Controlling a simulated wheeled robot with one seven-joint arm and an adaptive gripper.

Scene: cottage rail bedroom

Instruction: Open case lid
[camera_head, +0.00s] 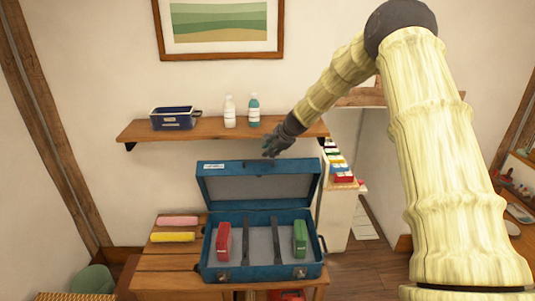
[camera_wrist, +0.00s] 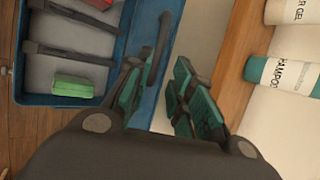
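The blue case (camera_head: 262,272) stands on a wooden bench with its lid (camera_head: 258,188) raised, leaning back a little toward the wall. Inside are a red box (camera_head: 223,242), a green box (camera_head: 300,238) and two dark straps. My gripper (camera_head: 271,153) is just above the lid's top edge, right of its middle. In the wrist view my gripper (camera_wrist: 164,82) has its fingers apart, with nothing seen between them. The blue lid edge (camera_wrist: 128,38) and a dark curved piece lie beside the fingers. Whether they touch the lid I cannot tell.
A wall shelf (camera_head: 200,129) behind the lid holds a dark blue bin (camera_head: 173,118), a white bottle (camera_head: 229,112) and a teal bottle (camera_head: 254,110). Pink (camera_head: 178,221) and yellow (camera_head: 173,237) rolls lie left of the case. A small shelf unit stands to its right.

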